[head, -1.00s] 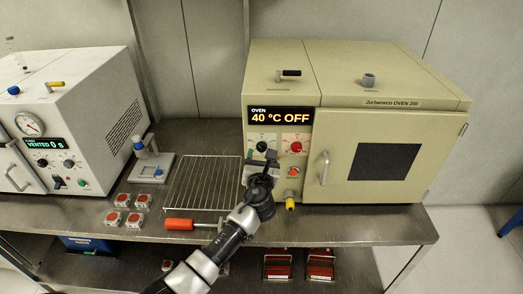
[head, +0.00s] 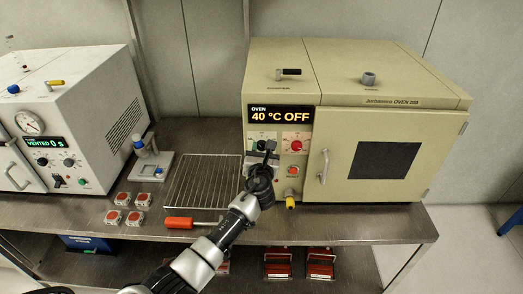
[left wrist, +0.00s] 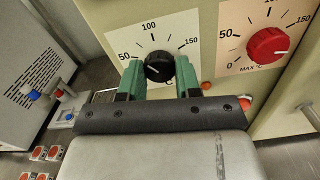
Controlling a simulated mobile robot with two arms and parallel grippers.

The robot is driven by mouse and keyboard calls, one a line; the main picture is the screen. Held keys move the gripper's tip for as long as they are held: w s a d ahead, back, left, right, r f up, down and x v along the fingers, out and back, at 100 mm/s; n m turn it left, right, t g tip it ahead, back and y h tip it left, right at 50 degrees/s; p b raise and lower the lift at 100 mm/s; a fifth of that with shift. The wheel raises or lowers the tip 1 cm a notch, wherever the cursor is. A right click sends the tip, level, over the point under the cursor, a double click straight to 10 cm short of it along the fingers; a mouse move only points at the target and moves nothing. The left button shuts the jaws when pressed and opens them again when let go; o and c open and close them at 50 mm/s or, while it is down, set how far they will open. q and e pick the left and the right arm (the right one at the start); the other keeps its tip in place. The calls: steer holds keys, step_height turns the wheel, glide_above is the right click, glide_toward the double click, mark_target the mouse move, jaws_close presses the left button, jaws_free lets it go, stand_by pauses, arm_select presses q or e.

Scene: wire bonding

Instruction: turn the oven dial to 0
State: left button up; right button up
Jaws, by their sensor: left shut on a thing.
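The oven (head: 280,88) is beige, and its display (head: 280,116) reads 40 °C OFF. Its black dial (left wrist: 159,66) sits on a white scale marked 50, 100 and 150 in the left wrist view. The 0 end of that scale is hidden, and I cannot read the dial's setting surely. My left gripper (left wrist: 159,77) has its green fingers on either side of the black dial, shut on it. In the head view the left gripper (head: 264,150) covers most of the dial.
A red MAX °C dial (left wrist: 268,46) is close on the right. A red button (head: 293,171), a yellow-handled part (head: 290,199) and the door handle (head: 324,166) are nearby. A wire rack (head: 200,183) and an orange-handled tool (head: 180,222) lie on the bench at left.

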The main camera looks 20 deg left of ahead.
arm_select(q)
steer(key=shift+f+n, duration=0.1)
steer(key=shift+n, duration=0.2)
steer(key=n+b, duration=0.2)
steer(key=n, duration=0.2)
steer(key=shift+f+n+b, duration=0.1)
steer(key=shift+n+b, duration=0.2)
steer(key=shift+b, duration=0.05)
steer(key=n+b, duration=0.3)
steer(key=n, duration=0.2)
steer(key=shift+d, duration=0.1)
steer(key=n+b, duration=0.3)
steer(key=n, duration=0.2)
steer(key=shift+n, duration=0.4)
steer(key=shift+n+b, duration=0.85)
steer(key=shift+n, duration=0.95)
steer(key=o, duration=0.9)
steer(key=shift+r, duration=0.2)
steer(key=shift+o, duration=0.2)
